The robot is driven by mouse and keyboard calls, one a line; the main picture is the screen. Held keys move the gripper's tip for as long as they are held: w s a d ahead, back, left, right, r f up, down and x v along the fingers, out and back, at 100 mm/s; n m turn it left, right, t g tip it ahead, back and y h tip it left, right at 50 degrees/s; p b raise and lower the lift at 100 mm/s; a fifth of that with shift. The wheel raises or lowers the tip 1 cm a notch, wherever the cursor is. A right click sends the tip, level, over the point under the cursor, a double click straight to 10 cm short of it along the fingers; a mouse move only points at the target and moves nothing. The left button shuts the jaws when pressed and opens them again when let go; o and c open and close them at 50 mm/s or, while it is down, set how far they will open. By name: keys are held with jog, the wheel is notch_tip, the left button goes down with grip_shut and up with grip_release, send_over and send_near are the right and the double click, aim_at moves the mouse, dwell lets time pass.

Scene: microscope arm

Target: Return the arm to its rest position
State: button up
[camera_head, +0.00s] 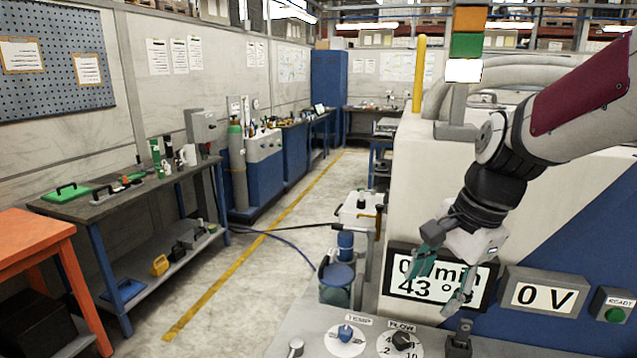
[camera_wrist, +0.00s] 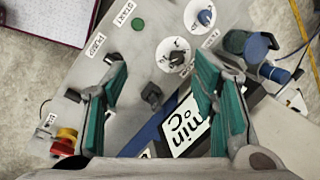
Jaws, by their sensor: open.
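My gripper (camera_head: 441,283) hangs from my arm at the right of the head view, in front of a display reading "min" and "43 °" (camera_head: 412,292). Its fingers are apart with nothing between them. In the wrist view the two green-padded fingers of the gripper (camera_wrist: 163,97) stand wide apart above a grey control panel (camera_wrist: 130,65). A black knob or lever (camera_wrist: 151,96) shows below, between the fingers and apart from them. The same display (camera_wrist: 190,125) is partly behind the right finger. No microscope shows in either view.
The panel carries a TEMP dial (camera_head: 346,338), a FLOW dial (camera_head: 401,343) and a red button (camera_wrist: 65,140). A 0 V meter (camera_head: 542,297) and READY box (camera_head: 612,305) are at the right.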

jog(key=s+r+n+t+h, duration=0.1)
jog(key=s+r+n, duration=0.1)
jog(key=s+n, duration=0.4)
jog(key=s+r+n+t+h, duration=0.1)
jog(key=s+r+n+t, duration=0.1)
jog(key=s+n, duration=0.5)
jog(key=s, duration=0.3)
jog(key=shift+d+r, duration=0.3)
jog(key=shift+d, duration=0.05)
jog(key=shift+d, duration=0.1)
